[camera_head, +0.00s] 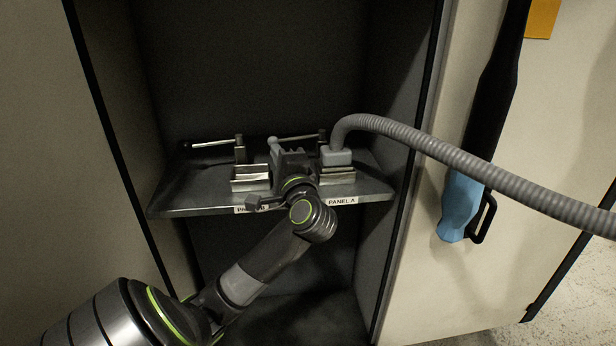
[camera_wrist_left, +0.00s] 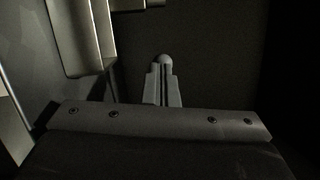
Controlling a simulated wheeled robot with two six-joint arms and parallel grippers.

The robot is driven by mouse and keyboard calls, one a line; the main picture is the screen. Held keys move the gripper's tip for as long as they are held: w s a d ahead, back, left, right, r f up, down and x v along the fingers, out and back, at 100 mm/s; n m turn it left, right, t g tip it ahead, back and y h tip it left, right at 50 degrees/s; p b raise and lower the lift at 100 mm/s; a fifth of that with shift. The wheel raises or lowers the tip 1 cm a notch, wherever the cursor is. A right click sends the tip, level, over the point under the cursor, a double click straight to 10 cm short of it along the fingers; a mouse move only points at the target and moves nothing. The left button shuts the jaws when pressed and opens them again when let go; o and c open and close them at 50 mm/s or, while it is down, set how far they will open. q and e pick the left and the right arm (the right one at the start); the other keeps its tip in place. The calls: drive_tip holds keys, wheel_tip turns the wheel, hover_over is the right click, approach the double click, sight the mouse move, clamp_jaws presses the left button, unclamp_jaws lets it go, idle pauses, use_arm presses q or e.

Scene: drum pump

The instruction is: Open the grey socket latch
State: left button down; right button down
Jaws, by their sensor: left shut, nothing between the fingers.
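Two metal sockets stand on a shelf in the cabinet. A grey plug (camera_head: 337,156) with a ribbed hose sits at the right socket (camera_head: 338,176). Behind that socket, a thin latch rod (camera_head: 300,137) runs left from a short post. The left socket (camera_head: 250,178) looks empty and has a similar rod (camera_head: 212,144). My left gripper (camera_head: 275,150) is shut and empty between the sockets, near the left end of the right rod. In the wrist view its closed fingers (camera_wrist_left: 163,86) have a rounded grey tip beyond them. Whether they touch the rod I cannot tell.
The shelf (camera_head: 190,196) has labels on its front edge, the left one partly hidden by my arm. The grey hose (camera_head: 470,166) arches out to the right. A black and blue handle (camera_head: 462,205) is on the right door. The cabinet is dark and open above the shelf.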

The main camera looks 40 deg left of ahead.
use_arm(q)
drive_tip(key=b+v, duration=0.1)
drive_tip(key=v, duration=1)
drive_tip(key=shift+d, duration=0.2)
use_arm(e)
drive_tip(key=shift+w+a+r+t, duration=0.15)
drive_tip(key=shift+r+t, duration=0.05)
drive_tip(key=shift+r, duration=0.2)
drive_tip(key=shift+w+a+r+t, duration=0.1)
drive_tip(key=shift+r+t, duration=0.1)
drive_tip(key=shift+r, duration=0.2)
use_arm(q)
drive_tip(key=shift+s, duration=0.1)
